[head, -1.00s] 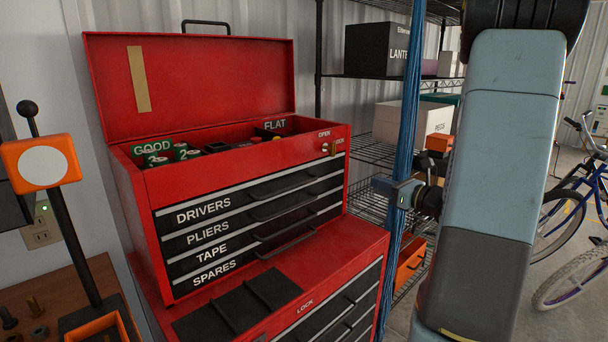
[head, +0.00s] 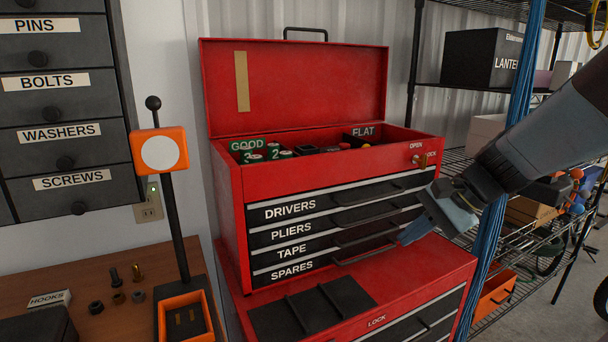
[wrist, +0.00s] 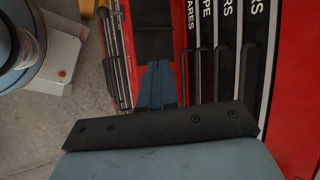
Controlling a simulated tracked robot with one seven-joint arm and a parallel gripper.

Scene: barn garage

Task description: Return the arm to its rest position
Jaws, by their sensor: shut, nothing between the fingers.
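My arm reaches in from the right edge of the head view. My gripper (head: 410,236) hangs at the right front of the red tool chest (head: 232,225), by the right ends of its lower drawers. I cannot tell whether it touches the chest. In the wrist view my blue fingers (wrist: 157,84) are together, with nothing between them. The chest's lid (head: 310,90) stands open. Its drawers, labelled DRIVERS, PLIERS, TAPE and SPARES, look shut. Green batteries (head: 254,155) sit in the GOOD section of the top tray.
An orange-headed post (head: 160,152) stands on the wooden bench (head: 90,292) at left. A blue hanging bundle (head: 494,235) and wire shelving (head: 470,155) stand close to my arm at right. The lower red cabinet (head: 440,275) carries the chest.

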